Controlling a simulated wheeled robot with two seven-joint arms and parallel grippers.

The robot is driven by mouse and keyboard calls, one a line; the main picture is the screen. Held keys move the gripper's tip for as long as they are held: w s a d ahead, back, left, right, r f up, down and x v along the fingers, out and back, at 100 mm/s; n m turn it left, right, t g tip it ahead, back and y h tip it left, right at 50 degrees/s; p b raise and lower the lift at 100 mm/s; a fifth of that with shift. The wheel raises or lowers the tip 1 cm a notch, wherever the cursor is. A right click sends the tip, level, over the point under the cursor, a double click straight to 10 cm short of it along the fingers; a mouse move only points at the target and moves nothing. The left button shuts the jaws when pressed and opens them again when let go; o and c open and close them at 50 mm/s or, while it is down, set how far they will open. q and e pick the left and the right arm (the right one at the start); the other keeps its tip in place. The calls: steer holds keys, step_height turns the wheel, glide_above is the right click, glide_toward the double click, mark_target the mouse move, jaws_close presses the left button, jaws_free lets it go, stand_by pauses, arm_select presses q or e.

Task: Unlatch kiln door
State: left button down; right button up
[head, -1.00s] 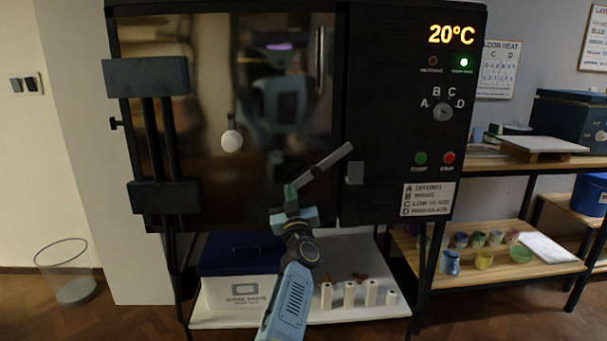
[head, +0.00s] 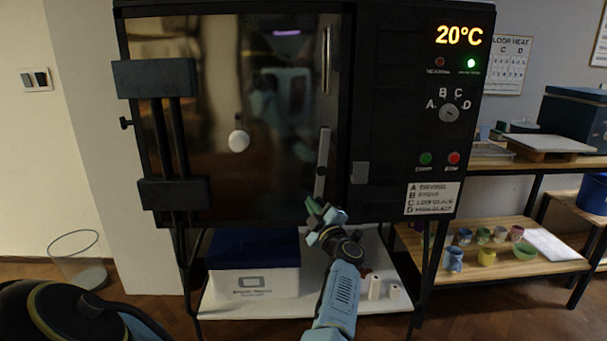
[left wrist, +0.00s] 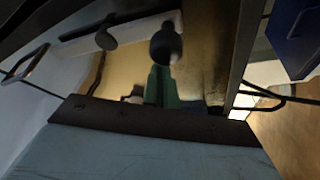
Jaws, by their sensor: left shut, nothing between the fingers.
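The kiln door (head: 270,110) is dark and glossy and looks shut. Its latch is a grey bar lever (head: 323,155) standing nearly upright at the door's right edge, swung clear of the grey catch block (head: 360,172) on the frame. My left gripper (head: 314,206) is shut and empty, just below the lever's lower end. In the left wrist view the green fingers (left wrist: 160,88) point at a dark round knob (left wrist: 166,44), with the pale lever (left wrist: 125,30) beside it. I cannot tell whether the fingers touch it. My right gripper is out of view.
The control panel (head: 449,113) is right of the door and reads 20°C. Below the kiln, a shelf (head: 240,311) holds a white box (head: 253,283) and small pale posts (head: 374,288). A rack of cups (head: 487,257) is at right.

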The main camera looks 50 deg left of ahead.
arm_select(q)
steer(key=shift+w+d+f+n, duration=0.1)
steer(key=shift+w+d+n, duration=0.15)
steer(key=shift+n, duration=0.15)
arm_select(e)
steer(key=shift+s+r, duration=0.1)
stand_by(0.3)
